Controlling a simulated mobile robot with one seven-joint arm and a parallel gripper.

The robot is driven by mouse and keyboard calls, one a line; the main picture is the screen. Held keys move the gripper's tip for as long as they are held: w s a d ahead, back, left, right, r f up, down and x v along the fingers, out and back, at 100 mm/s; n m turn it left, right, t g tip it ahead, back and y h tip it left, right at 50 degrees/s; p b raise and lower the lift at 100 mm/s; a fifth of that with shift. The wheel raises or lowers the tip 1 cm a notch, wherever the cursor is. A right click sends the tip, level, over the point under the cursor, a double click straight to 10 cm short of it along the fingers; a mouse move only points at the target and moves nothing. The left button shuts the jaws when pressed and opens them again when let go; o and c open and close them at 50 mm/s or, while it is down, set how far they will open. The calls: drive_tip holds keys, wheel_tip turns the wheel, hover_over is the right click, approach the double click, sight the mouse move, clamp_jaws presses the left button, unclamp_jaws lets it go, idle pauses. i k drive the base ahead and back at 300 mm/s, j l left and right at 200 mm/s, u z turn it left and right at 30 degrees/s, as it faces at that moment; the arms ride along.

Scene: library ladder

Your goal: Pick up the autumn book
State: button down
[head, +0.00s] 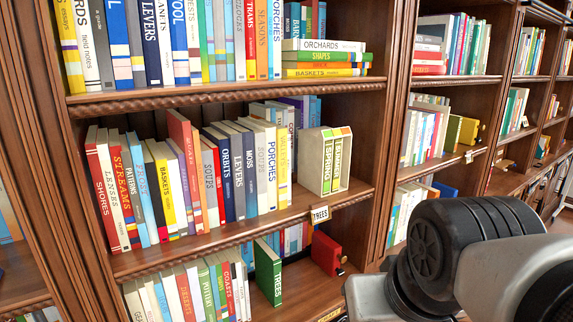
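I cannot read the word autumn on any spine, so I cannot tell which book is the autumn book. A pale box-like set (312,162) stands upright at the right end of the middle shelf's row. Its front shows narrow spines lettered SPRING (328,166) and SUMMER (338,162), with small green, yellow and orange patches at the top. My gripper is out of view. Only a dark joint and grey link of my arm show at the lower right.
The middle shelf (355,190) has bare board right of the set, with a TREES label on its edge. Below, a green TREES book (268,272) stands left of a red object (327,252). Books lie stacked (325,57) above. More bookcases recede to the right.

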sight(455, 122)
drive_tip(key=i+l+z, duration=0.1)
drive_tip(key=l, duration=0.3)
drive_tip(key=i+l+z, duration=0.1)
drive_tip(key=l, duration=0.3)
drive_tip(key=i+l+z, duration=0.1)
drive_tip(key=l, duration=0.25)
drive_tip(key=i+l+z, duration=0.1)
drive_tip(key=l, duration=0.25)
drive_tip(key=i+l+z, duration=0.1)
drive_tip(key=i+l, duration=0.2)
drive_tip(key=l, duration=0.05)
